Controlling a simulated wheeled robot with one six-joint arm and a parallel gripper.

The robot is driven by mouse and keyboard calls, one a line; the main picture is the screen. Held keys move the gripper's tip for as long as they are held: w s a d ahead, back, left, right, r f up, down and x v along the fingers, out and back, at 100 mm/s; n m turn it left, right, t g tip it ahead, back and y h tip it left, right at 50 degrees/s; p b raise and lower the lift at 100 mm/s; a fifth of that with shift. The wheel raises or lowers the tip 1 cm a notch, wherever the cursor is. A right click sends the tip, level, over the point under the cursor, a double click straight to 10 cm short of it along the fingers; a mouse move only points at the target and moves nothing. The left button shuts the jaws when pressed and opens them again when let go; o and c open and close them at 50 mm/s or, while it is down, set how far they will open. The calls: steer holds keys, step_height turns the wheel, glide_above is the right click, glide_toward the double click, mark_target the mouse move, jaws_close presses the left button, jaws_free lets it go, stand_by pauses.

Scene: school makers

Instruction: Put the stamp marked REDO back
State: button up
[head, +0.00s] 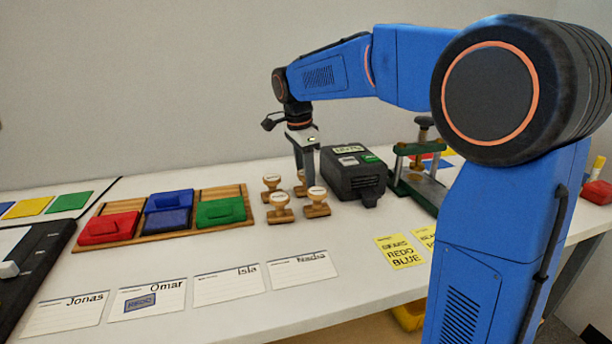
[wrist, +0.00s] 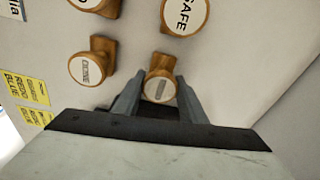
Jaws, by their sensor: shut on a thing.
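My gripper (head: 305,168) points down at the back right of a group of wooden stamps. In the wrist view its fingers (wrist: 157,98) are closed on a wooden stamp (wrist: 160,87), whose label is too blurred to read. In the head view this held stamp (head: 300,189) is partly hidden, and I cannot tell whether it touches the table. The other stamps stand beside it: back left, marked SAFE (wrist: 183,16), front left (head: 280,210), and front right (head: 316,206). Omar's card (head: 147,300) bears a blue REDO print.
Red (head: 108,228), blue (head: 168,220) and green (head: 220,212) ink pads sit on a wooden tray (head: 186,232) at left. A dark machine (head: 355,178) stands close right of my gripper, with a green press (head: 418,185) beyond. Yellow notes (head: 399,252) lie in front.

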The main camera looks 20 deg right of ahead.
mark_target(301, 173)
steer(key=o, duration=1.1)
steer(key=shift+f, duration=0.1)
step_height(301, 173, up, 12)
steer(key=a, duration=0.1)
steer(key=shift+a, duration=0.2)
steer(key=shift+s, duration=0.15)
